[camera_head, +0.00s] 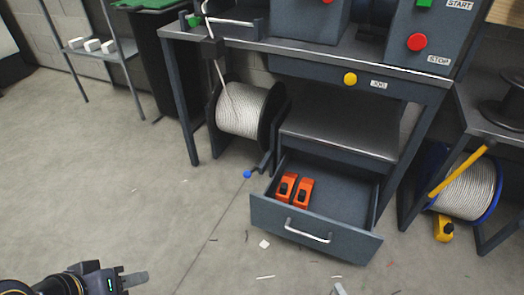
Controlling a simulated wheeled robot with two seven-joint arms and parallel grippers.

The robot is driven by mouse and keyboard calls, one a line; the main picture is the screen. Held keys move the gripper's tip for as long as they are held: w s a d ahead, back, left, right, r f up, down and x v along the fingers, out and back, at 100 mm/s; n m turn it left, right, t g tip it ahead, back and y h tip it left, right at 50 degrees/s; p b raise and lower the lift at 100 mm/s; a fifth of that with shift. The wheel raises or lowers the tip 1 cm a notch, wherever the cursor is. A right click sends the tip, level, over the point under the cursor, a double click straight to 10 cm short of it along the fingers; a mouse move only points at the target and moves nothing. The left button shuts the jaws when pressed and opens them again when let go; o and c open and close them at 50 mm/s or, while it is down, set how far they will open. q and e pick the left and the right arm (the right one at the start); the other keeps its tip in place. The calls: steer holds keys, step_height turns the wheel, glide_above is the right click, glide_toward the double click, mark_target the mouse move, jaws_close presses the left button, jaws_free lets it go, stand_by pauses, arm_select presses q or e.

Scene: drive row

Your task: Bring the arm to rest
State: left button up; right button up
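My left arm comes in at the bottom left corner. Its gripper (134,279) is low in the picture over the bare floor, clear of the drawer and the bench. A grey finger points right; I cannot tell the gap between the fingers, and I see nothing held. A small grey tip at the bottom edge, below the drawer, looks like my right gripper (340,289); the rest of it is cut off by the frame, so its state is hidden.
An open drawer (316,240) under the bench (300,47) juts forward, holding two orange tools (294,190). A cable reel (243,108) and a blue-knobbed lever (247,174) stand left of it. A blue-rimmed reel (468,190) is at right. Scraps litter the floor; the left floor is clear.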

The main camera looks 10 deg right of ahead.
steer(key=w+a+r+n+g+y, duration=0.1)
steer(key=w+r+n+g+y, duration=0.2)
steer(key=r+n+g+y, duration=0.55)
steer(key=w+a+r+n+g+y, duration=0.1)
steer(key=w+r+n+g, duration=0.35)
steer(key=r+n, duration=0.9)
steer(key=s+a+r+n+h, duration=0.3)
steer(key=s+r+n+h, duration=0.25)
steer(key=r+n, duration=0.5)
steer(key=s+a+r+n+h, duration=0.3)
steer(key=s+r+n+h, duration=0.3)
steer(key=n, duration=0.8)
step_height(320, 180, up, 34)
steer(key=p, duration=3.3)
steer(key=shift+w+a+f, duration=0.15)
steer(key=shift+w, duration=0.1)
